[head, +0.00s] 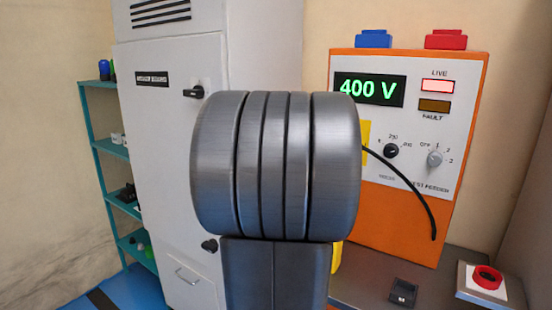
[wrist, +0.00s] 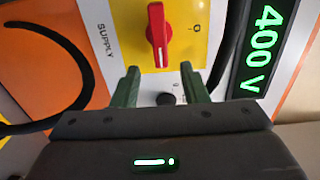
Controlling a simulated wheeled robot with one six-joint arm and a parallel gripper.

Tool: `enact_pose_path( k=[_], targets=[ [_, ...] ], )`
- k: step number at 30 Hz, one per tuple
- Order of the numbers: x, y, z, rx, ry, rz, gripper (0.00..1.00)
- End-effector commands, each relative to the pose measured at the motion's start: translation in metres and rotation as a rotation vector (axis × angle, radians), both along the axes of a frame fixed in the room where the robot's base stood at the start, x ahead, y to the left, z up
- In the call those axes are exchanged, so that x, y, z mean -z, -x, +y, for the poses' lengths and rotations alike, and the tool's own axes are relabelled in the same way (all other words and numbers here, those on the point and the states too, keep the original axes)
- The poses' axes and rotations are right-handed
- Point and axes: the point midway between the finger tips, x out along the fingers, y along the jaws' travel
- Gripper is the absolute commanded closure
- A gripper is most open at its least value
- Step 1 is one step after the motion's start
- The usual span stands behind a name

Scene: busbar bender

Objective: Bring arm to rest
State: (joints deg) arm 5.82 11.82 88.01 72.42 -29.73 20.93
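My gripper (wrist: 160,84) shows in the wrist view with its two green fingers apart and nothing held between them. It faces the orange test panel, which also shows in the head view (head: 375,218). Beyond the fingertips is a red rotary switch (wrist: 157,35) on a yellow plate (wrist: 125,22), beside the word SUPPLY. A small dark round part (wrist: 165,99) shows between the fingers; I cannot tell how far off it is. In the head view my thick grey arm fills the middle and hides my gripper and most of the yellow plate.
The panel display (head: 368,89) reads 400 V and the LIVE lamp (head: 437,86) looks lit pale red. A black cable (head: 412,184) hangs across the panel. A red button (head: 487,278) sits on the bench (head: 448,268) at right. A grey cabinet (head: 160,130) and teal shelf (head: 97,132) stand left.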

Motion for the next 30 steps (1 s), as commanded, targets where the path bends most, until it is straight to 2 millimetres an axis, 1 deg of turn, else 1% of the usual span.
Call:
enact_pose_path(
  k=[1, 6, 12, 17, 26, 30],
  targets=[
    [0.001, -0.008, -0.006, 0.003, 0.0, 0.001, 0.6],
    [0.0, -0.031, -0.022, 0.002, 0.0, 0.0, 0.6],
    [0.0, -0.048, -0.033, 0.001, 0.0, 0.0, 0.6],
    [0.0, -0.054, -0.037, 0.001, 0.001, -0.001, 0.6],
    [-0.001, -0.053, -0.036, 0.0, 0.006, 0.003, 0.6],
    [-0.001, -0.049, -0.033, -0.001, 0.003, 0.001, 0.6]
  ],
)
